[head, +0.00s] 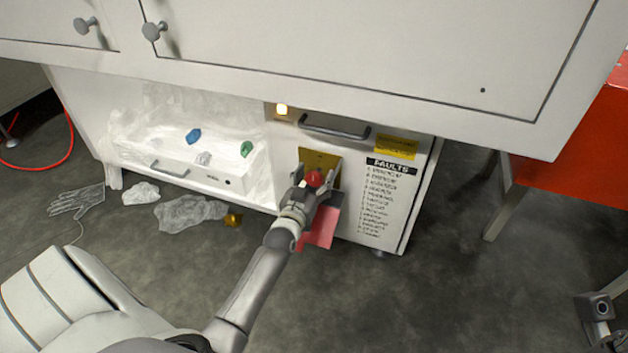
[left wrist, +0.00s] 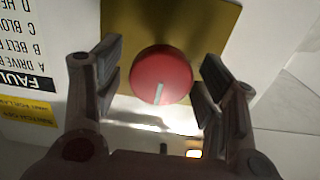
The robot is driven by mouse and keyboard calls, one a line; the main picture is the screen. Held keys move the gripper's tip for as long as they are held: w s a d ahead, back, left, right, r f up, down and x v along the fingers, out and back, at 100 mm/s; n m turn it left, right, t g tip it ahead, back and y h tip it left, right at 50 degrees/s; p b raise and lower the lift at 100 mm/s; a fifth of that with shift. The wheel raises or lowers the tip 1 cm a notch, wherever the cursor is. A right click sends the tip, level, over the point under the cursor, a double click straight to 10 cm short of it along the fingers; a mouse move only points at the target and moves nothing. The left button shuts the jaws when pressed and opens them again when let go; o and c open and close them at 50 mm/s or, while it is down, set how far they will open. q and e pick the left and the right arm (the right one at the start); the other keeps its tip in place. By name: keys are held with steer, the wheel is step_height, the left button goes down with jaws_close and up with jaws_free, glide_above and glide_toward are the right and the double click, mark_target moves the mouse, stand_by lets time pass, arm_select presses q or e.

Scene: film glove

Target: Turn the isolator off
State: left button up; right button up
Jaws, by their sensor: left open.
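The isolator is a round red knob (head: 314,178) on a yellow plate (head: 318,158) on the front of the white cabinet. In the left wrist view the knob (left wrist: 161,76) faces me, with a pale pointer line running nearly vertically from its middle to the lower rim. The yellow plate (left wrist: 195,25) is behind it. My left gripper (head: 313,177) is open, its fingers on either side of the knob. In the left wrist view the gripper (left wrist: 160,82) shows gaps between both fingers and the knob.
A pink-red card (head: 322,228) hangs below the knob. A FAULTS list (head: 388,195) is to the right, and a lit lamp (head: 281,109) and handle (head: 335,130) are above. Crumpled film (head: 190,213) and a clear glove (head: 76,200) lie on the floor at left.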

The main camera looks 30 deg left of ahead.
arm_select(q)
steer(key=c, duration=1)
